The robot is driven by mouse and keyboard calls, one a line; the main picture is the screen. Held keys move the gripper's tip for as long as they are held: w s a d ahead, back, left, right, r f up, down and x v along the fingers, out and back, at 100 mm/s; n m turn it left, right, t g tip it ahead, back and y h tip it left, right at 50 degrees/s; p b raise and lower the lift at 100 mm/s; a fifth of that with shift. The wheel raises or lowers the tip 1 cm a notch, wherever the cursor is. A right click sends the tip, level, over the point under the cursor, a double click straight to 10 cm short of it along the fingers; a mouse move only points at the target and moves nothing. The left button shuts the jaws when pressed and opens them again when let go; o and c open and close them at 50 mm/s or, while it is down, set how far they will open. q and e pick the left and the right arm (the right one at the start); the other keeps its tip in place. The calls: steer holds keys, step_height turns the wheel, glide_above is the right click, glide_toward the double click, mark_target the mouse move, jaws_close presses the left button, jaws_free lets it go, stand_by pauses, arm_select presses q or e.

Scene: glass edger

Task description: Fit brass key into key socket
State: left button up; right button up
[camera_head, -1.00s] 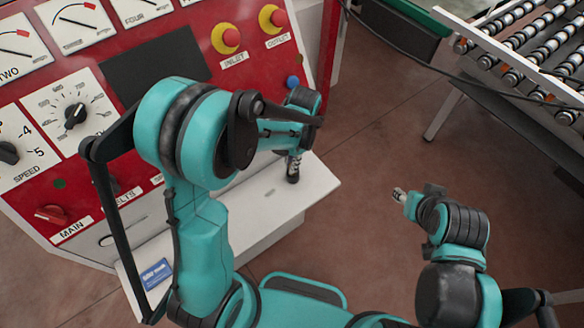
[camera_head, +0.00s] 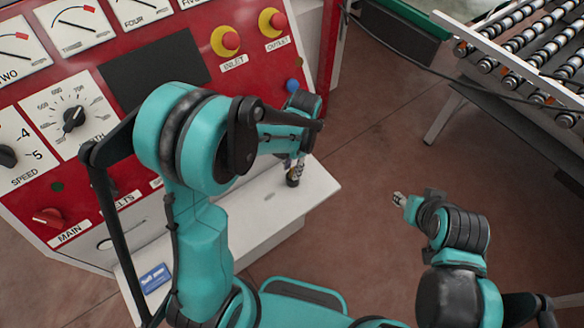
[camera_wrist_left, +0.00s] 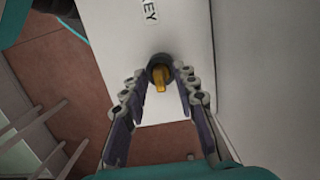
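The brass key (camera_wrist_left: 159,78) shows in the left wrist view, standing in the round dark key socket (camera_wrist_left: 158,59) on the white shelf by the KEY label. How deep it sits I cannot tell. My left gripper (camera_wrist_left: 159,72) has its fingers apart, one on each side of the key, with a gap to it. In the head view my left gripper (camera_head: 295,162) points down just above the dark socket (camera_head: 292,181); the key is hard to make out there. My right gripper (camera_head: 399,198) hangs over the floor, apart from the shelf; its fingers are too small to read.
The white shelf (camera_head: 235,220) juts from the red machine panel (camera_head: 190,25), which carries dials, switches and push buttons. A blue label (camera_head: 155,277) is on the shelf's left part. A roller conveyor (camera_head: 520,60) stands at the upper right. Floor between is clear.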

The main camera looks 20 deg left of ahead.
arm_select(q)
step_height(320, 180, up, 10)
steer(key=w+d+p, duration=0.1)
steer(key=s+a+r+n+t, duration=0.2)
steer(key=s+r+n+t, duration=0.1)
steer(key=s+t, duration=0.1)
steer(key=s+a+r+n+t+h, duration=0.1)
steer(key=s+a+r+n+t, duration=0.2)
steer(key=s, duration=0.4)
steer(key=shift+a+n+t, duration=0.3)
steer(key=shift+n+t, duration=0.5)
arm_select(e)
steer(key=shift+r, duration=0.65)
arm_select(q)
step_height(320, 180, down, 19)
steer(key=b, duration=1.9)
steer(key=shift+s, duration=0.1)
arm_select(e)
step_height(320, 180, down, 19)
arm_select(q)
steer(key=shift+r, duration=0.15)
arm_select(e)
steer(key=shift+r, duration=0.1)
steer(key=shift+c, duration=0.5)
arm_select(q)
steer(key=shift+a, duration=0.15)
arm_select(e)
steer(key=shift+a, duration=0.1)
steer(key=shift+c, duration=0.2)
